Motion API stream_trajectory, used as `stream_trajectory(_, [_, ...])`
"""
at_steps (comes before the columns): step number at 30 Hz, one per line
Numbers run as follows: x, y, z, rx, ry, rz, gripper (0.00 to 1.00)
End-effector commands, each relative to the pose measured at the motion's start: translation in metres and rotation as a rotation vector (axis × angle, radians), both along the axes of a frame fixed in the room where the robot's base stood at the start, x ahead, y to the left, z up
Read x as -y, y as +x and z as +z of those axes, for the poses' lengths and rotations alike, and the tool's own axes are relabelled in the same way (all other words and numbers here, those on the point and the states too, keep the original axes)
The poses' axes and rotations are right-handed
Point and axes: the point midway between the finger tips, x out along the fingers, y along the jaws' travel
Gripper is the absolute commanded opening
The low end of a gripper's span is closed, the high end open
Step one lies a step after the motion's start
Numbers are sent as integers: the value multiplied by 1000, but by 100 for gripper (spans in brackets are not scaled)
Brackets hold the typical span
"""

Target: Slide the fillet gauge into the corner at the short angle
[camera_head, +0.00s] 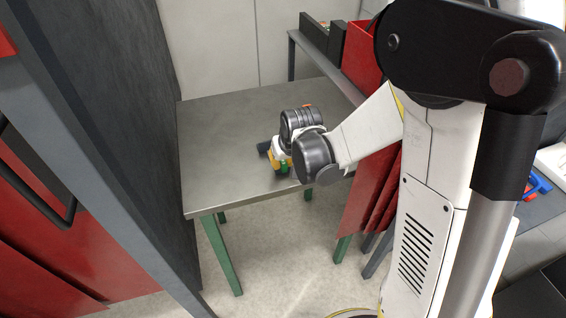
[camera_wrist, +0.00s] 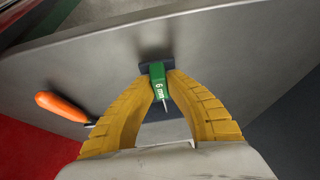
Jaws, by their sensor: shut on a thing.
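The fillet gauge (camera_wrist: 158,84) is green and marked "6 mm". My gripper (camera_wrist: 157,76) is shut on it, with a yellow finger on each side; a thin pale tip points back toward my wrist. A dark bar (camera_wrist: 146,68) lies across the gauge's far end, touching or nearly touching; I cannot tell whether it is the short angle. In the head view, my gripper (camera_head: 284,162) is low over the table, with the green gauge (camera_head: 284,168) showing at its fingers. My wrist hides most of the contact area.
The grey table (camera_head: 225,125) has green legs and is bare on its left and front. An orange-handled tool (camera_wrist: 62,105) lies left of my fingers in the wrist view.

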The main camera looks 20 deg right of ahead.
Motion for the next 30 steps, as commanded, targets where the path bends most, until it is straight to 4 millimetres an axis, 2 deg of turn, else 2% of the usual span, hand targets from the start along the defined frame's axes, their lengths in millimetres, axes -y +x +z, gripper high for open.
stream_trajectory(30, [0,10,0,0,0,0,0])
